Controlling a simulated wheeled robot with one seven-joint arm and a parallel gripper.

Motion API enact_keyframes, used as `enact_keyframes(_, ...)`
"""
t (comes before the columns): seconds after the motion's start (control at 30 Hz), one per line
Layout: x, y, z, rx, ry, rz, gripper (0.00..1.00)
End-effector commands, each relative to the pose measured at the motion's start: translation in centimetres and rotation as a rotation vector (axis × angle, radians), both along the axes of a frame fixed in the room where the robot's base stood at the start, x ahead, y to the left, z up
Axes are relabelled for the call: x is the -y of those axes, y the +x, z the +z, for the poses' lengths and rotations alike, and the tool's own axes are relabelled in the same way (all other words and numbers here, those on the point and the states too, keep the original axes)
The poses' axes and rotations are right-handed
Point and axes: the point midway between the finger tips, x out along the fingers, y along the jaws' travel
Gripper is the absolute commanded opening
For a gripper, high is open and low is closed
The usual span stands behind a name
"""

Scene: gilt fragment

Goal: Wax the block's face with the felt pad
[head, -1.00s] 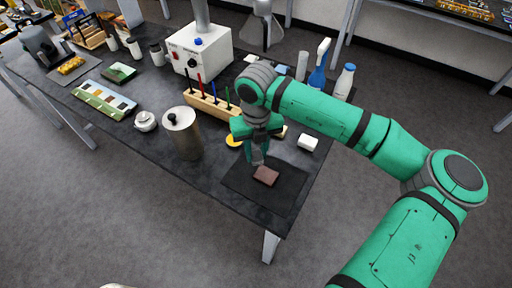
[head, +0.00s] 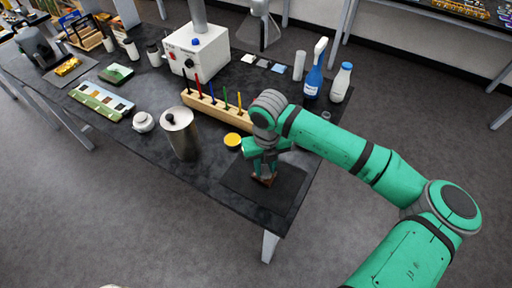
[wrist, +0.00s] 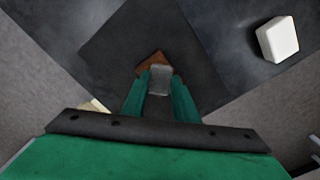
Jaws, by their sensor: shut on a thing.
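The reddish-brown block (head: 262,181) lies on a dark mat near the table's front right corner. It also shows in the wrist view (wrist: 150,63), partly covered by my gripper. My gripper (head: 266,168) is right over the block, pointing down. In the wrist view its two green fingers (wrist: 158,92) are shut on a light grey piece, seemingly the felt pad (wrist: 160,76). The pad overlaps the block in that view. I cannot tell whether they touch. A round yellow tin (head: 233,140) stands behind the mat, left of my gripper.
The dark mat (head: 288,192) has bare room around the block. A metal canister (head: 181,135) stands to the left. A wooden rack (head: 205,108) with several coloured tools is behind. A white block (wrist: 278,39) lies right of the mat in the wrist view.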

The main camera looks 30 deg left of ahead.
Motion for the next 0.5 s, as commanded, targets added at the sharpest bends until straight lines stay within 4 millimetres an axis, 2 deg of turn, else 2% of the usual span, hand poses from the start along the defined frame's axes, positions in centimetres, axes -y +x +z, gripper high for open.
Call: enact_keyframes(0.5,3.3,-0.3,-0.1,-0.004,0.003,0.009,0.08)
